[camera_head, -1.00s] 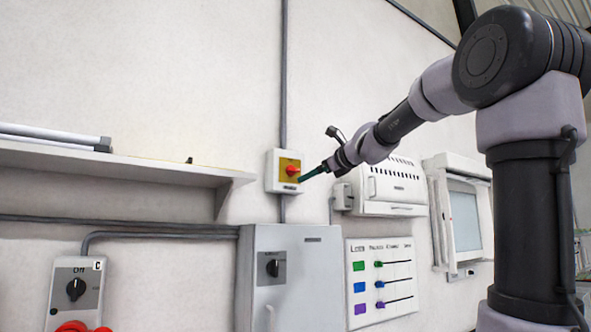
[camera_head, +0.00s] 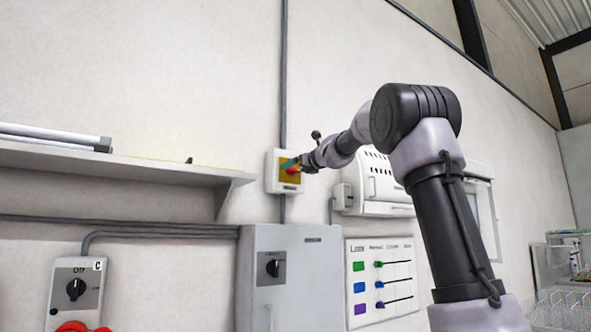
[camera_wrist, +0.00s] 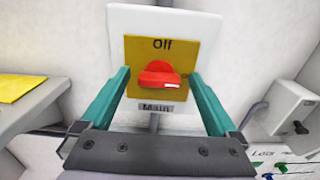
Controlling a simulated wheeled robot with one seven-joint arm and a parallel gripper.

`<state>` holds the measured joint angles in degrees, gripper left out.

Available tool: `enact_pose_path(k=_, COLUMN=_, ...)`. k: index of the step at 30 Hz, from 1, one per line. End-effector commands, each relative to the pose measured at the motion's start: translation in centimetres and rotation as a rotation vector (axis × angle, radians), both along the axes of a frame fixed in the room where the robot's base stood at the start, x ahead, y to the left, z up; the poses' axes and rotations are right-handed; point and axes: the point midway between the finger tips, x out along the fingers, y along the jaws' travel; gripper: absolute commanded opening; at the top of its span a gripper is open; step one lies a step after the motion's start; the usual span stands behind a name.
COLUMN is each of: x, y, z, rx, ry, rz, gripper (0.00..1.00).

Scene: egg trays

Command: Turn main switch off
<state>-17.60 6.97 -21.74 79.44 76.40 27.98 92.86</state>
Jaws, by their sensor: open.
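The main switch is a white box (camera_head: 270,174) on the wall with a yellow plate (camera_wrist: 179,54) and a red knob (camera_wrist: 159,76). In the wrist view the plate reads "Off" above the knob and "Main" below it. The knob's white mark points to the right, level. My gripper (camera_head: 292,166) is at the switch; in the wrist view its two green fingers (camera_wrist: 157,84) stand open, one on each side of the knob. Gaps show between the fingers and the knob. In the head view the gripper hides part of the knob.
A shelf (camera_head: 120,167) is left of the switch. A grey cabinet (camera_head: 300,270) with a black knob stands below. A white vented box (camera_head: 380,190) and a board (camera_head: 360,255) with coloured labels are to the right.

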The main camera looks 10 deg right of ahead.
Motion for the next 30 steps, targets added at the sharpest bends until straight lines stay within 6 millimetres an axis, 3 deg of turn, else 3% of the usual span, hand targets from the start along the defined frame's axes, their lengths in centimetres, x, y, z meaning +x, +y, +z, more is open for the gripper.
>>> enact_pose_path(k=9, x=0.34, y=0.14, z=-0.02, rx=0.0, ry=0.0, rz=0.0, gripper=0.95)
enact_pose_path(k=10, x=0.34, y=0.14, z=-0.02, rx=0.0, ry=0.0, rz=0.0, gripper=0.91)
enact_pose_path(k=15, x=0.33, y=0.13, z=-0.02, rx=0.0, ry=0.0, rz=0.0, gripper=0.26)
enact_pose_path(k=17, x=0.33, y=0.13, z=-0.02, rx=0.0, ry=0.0, rz=0.0, gripper=0.09)
enact_pose_path(k=30, x=0.3, y=0.14, z=-0.02, rx=-0.1, ry=-0.035, rz=0.0, gripper=0.09)
